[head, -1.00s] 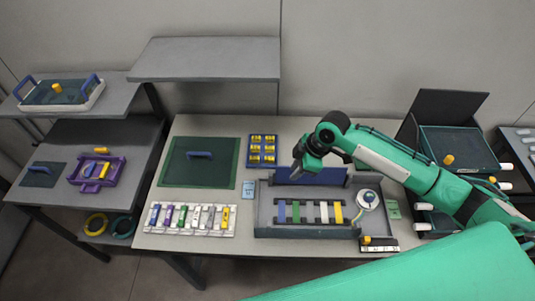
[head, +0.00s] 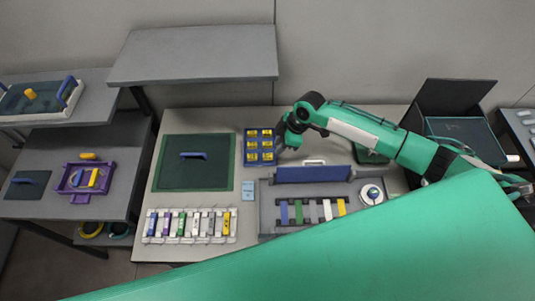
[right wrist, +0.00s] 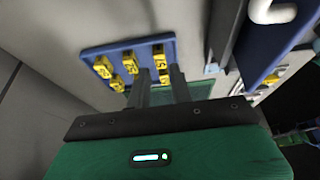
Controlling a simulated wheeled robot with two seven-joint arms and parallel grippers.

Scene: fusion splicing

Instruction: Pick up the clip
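Several small yellow clips with dark markings, one of them here (head: 267,144), sit in rows on a blue tray (head: 247,150) at the back middle of the table. The tray (right wrist: 90,52) and the clips show in the right wrist view too. My right gripper (head: 281,141) is at the tray's right edge in the head view. In the right wrist view its two fingers (right wrist: 158,80) are apart, pointing at the tray, with a yellow clip (right wrist: 159,58) seen in line with the gap. I cannot tell the remaining distance. My left gripper is not in view.
A grey fixture with a raised blue panel (head: 312,174) stands just right of and in front of the tray. A green mat (head: 185,172) lies to the left. A rack of coloured pieces (head: 190,224) is at the front. My green arm covers the lower right.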

